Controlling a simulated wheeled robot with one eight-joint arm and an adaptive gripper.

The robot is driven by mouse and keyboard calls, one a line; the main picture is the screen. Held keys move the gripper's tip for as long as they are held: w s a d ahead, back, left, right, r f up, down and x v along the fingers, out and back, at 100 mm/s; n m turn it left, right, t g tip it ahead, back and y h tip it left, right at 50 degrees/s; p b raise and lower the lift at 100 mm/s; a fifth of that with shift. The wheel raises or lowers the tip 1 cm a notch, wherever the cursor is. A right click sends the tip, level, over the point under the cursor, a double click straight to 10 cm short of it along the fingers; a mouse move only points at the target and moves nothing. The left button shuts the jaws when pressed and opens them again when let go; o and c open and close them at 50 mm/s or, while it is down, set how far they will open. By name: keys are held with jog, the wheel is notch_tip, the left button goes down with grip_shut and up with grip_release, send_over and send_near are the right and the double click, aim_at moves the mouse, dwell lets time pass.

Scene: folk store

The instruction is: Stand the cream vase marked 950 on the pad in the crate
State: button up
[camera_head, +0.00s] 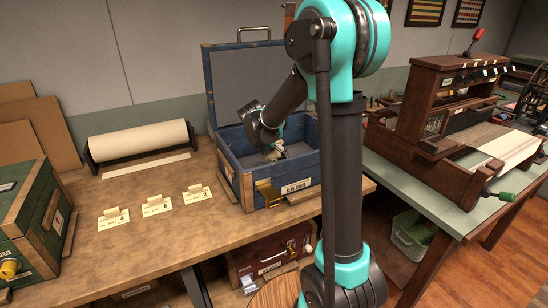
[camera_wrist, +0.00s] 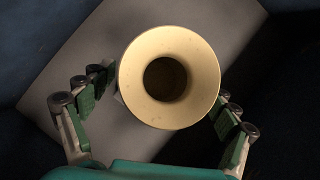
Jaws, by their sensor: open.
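The cream vase (camera_wrist: 202,72) is seen from above in the wrist view, with its flared round mouth facing the camera. It appears upright over a flat grey pad (camera_wrist: 120,38) inside the dark blue crate (camera_head: 233,154). My gripper (camera_wrist: 163,98) is open, with its green-padded fingers on the left and right of the vase and visible gaps to the rim. In the head view my gripper (camera_head: 274,150) is down inside the crate. The vase's body, its base and the 950 mark are hidden.
The crate's lid (camera_head: 245,80) stands open behind it. Paper tags (camera_head: 157,205) lie on the bench to the left, near a paper roll (camera_head: 140,139). A green chest (camera_head: 30,220) stands at far left. A wooden loom (camera_head: 435,130) is on the table at right.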

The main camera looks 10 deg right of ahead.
jog(key=v, duration=1.1)
jog(key=shift+r, duration=0.2)
jog(key=shift+s+a, duration=0.1)
jog(key=shift+c, duration=0.6)
